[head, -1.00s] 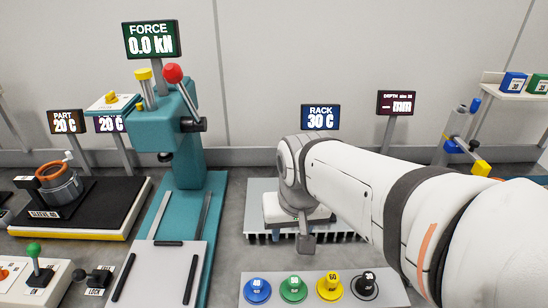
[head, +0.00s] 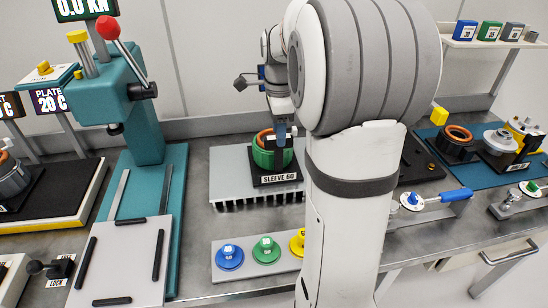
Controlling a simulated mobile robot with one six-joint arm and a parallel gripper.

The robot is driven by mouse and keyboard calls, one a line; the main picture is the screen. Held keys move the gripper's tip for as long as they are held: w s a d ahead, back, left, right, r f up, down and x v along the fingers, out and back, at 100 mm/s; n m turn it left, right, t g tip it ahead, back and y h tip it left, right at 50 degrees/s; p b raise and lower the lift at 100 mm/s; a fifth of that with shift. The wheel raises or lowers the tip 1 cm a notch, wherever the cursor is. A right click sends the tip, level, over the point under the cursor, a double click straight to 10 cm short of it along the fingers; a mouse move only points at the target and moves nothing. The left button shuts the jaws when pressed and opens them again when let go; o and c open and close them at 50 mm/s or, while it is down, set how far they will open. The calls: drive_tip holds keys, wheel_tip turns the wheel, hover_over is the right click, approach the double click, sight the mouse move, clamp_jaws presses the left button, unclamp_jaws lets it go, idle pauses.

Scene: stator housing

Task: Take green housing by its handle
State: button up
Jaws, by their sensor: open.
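The green housing (head: 263,158) stands on the ribbed grey rack (head: 228,186) behind a black plate labelled SLEEVE 60 (head: 282,179). An orange-brown ring (head: 262,138) shows at its top. My gripper (head: 280,138) points down at the housing's top, right of its middle. It is open, but its fingers are small and overlap the housing in the picture. A small light piece at the top right may be the handle. I cannot tell whether the fingers touch it or stand around it.
The teal press (head: 146,130) stands left of the rack. A button panel with blue (head: 229,257), green (head: 266,249) and yellow knobs lies in front. A dark housing (head: 457,143) and other parts stand on a blue mat at right. My arm hides the bench centre-right.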

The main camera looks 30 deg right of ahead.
drive_tip(key=f, duration=0.5)
drive_tip(key=shift+w+d, duration=0.1)
drive_tip(key=shift+w, duration=0.1)
drive_tip(key=shift+c, duration=0.4)
clamp_jaws()
idle(0.7)
